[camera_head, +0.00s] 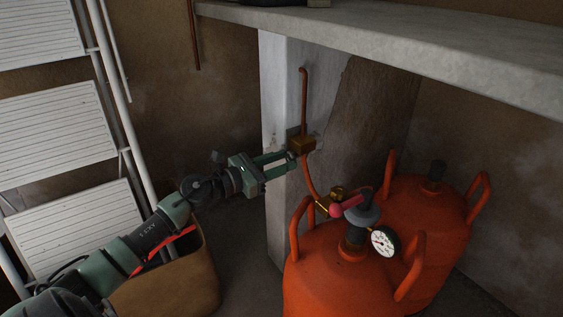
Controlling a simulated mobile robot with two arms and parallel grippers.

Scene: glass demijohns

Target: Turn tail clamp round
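My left gripper (291,160) reaches in from the left. Its two green fingers stand apart, with a gap between them. Their tips are just left of and below a brass block (303,144) on the grey pillar, close to the top end of an orange hose (309,177). I cannot tell whether they touch it. The tail clamp is too small or too hidden by the fingertips to make out. The hose runs down to a brass fitting (325,206) by the regulator with a red knob (344,206) and a round gauge (384,241). My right gripper is not in view.
Two orange gas cylinders (335,280) (425,215) with raised handles stand at the lower right. A copper pipe (304,100) rises from the brass block. A concrete shelf (420,45) overhangs. A brown bin (180,285) and white slatted panels (55,135) are at left.

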